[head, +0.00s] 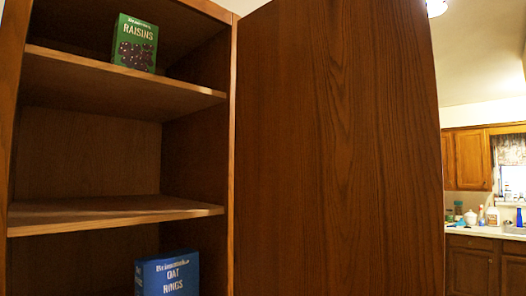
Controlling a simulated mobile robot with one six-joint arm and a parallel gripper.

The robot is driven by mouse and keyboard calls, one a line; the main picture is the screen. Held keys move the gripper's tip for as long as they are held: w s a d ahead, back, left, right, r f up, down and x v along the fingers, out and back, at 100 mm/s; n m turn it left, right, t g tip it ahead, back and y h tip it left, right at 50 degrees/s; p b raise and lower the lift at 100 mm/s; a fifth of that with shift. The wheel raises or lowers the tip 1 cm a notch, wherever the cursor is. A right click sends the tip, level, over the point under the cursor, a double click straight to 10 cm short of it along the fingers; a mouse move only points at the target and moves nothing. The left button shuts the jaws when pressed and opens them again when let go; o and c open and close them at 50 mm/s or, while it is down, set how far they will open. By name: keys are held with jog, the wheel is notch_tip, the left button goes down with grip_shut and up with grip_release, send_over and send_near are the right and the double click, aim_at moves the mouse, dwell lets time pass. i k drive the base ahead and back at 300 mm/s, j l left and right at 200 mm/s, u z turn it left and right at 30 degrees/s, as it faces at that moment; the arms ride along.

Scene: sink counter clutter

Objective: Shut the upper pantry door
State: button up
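The upper pantry door (338,150) is a large dark brown wood-grain panel. It stands wide open to the right of the pantry cabinet (233,150), and its left edge is along the cabinet's right side. No handle shows on the face in view. The pantry's inside is open to view at the left. My gripper is not in view.
A green raisins box (134,43) stands on the upper shelf (110,82). The middle shelf (110,213) is empty. A blue oat rings box (167,274) stands below it. At the far right are a counter (485,231) with bottles, a sink and wall cabinets (467,160).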

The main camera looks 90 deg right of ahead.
aim_at(339, 182)
jog(key=k+l+u, duration=0.3)
jog(key=k+u, duration=0.15)
jog(key=k, duration=0.5)
jog(key=k+u, duration=0.45)
jog(key=k, duration=0.5)
jog(key=k+z, duration=0.25)
jog(key=z, duration=0.15)
jog(key=k+l+z, duration=0.1)
jog(key=z, duration=0.3)
jog(key=k+l+z, duration=0.2)
jog(key=z, duration=0.2)
jog(key=i+l+z, duration=0.2)
jog(key=j+z, duration=0.1)
jog(key=z, duration=0.2)
